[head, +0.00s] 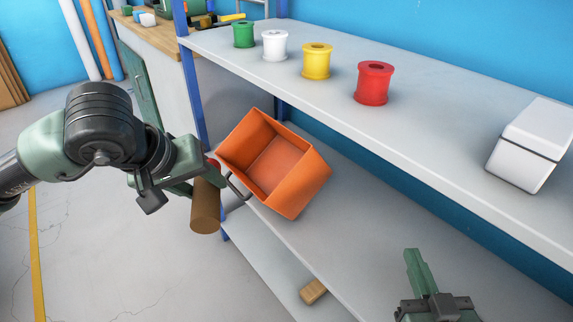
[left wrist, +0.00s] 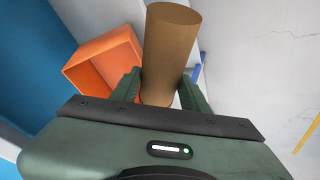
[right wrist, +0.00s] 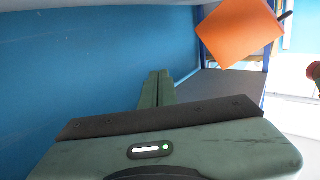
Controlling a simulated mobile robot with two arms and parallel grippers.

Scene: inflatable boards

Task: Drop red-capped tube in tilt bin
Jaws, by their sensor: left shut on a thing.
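The brown tube (head: 206,205) with a red cap (head: 213,164) hangs roughly upright in my left gripper (head: 197,178), cap end up. The bin also shows in the left wrist view (left wrist: 97,62) and the right wrist view (right wrist: 238,35). My right gripper (head: 414,256) is empty, fingers together.
The upper shelf (head: 440,150) holds green, white, yellow and red spools (head: 375,83) and a white box (head: 530,145). A blue post (head: 190,85) stands behind the tube. A small wooden block (head: 313,291) lies on a lower shelf. The floor at left is clear.

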